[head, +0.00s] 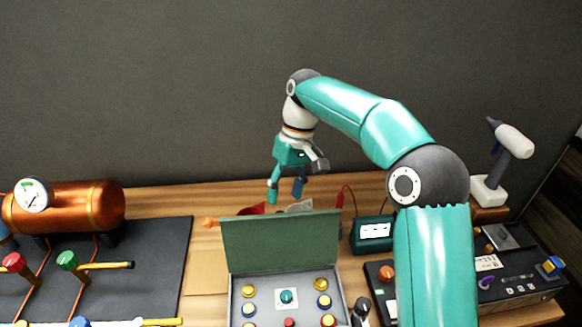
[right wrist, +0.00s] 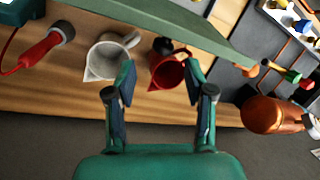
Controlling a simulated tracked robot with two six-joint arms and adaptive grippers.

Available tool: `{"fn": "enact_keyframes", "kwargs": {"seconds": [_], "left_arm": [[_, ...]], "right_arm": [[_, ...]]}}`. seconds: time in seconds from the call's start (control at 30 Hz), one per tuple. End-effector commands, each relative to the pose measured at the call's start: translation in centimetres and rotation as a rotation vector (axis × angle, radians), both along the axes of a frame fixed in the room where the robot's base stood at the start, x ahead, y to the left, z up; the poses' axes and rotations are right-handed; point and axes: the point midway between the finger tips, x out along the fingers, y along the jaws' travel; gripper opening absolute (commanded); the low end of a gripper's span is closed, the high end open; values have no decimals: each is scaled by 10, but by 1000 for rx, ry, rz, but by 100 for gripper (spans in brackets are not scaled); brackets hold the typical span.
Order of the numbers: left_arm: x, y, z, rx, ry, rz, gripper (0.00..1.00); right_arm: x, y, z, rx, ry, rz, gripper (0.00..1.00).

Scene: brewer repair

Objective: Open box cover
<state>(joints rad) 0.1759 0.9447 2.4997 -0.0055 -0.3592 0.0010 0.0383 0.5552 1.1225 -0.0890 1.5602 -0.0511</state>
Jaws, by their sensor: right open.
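The grey box (head: 236,299) stands at the front middle of the bench. Its dark green cover (head: 280,241) stands up at the back of the box, so the cover is open and the buttons inside show. My right gripper (head: 285,192) is open and empty, pointing down behind and above the cover's top edge. In the right wrist view the cover (right wrist: 165,24) crosses the top as a green strip, apart from the open fingers (right wrist: 158,85). My left gripper is not in view.
Behind the cover are a red cup (right wrist: 166,72) and a pale jug (right wrist: 111,58). A teal meter (head: 372,233) with a red probe stands right of the box. A copper boiler (head: 75,208) is at left. A white-topped tool (head: 514,141) stands at right.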

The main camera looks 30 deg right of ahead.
Motion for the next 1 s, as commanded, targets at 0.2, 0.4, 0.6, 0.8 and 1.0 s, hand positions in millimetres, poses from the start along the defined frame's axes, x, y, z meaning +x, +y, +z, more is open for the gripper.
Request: {"fn": "enact_keyframes", "kwargs": {"seconds": [0.2,0.4,0.6,0.8,1.0], "left_arm": [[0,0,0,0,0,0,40],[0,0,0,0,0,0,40],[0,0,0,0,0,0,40],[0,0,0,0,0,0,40],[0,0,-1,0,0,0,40]], "right_arm": [[4,-11,39,-1,-3,-1,53],[5,-16,57,-2,0,0,53],[5,-18,65,-1,2,2,53],[5,-18,65,-1,3,2,53],[5,-18,65,-1,2,2,53]]}}
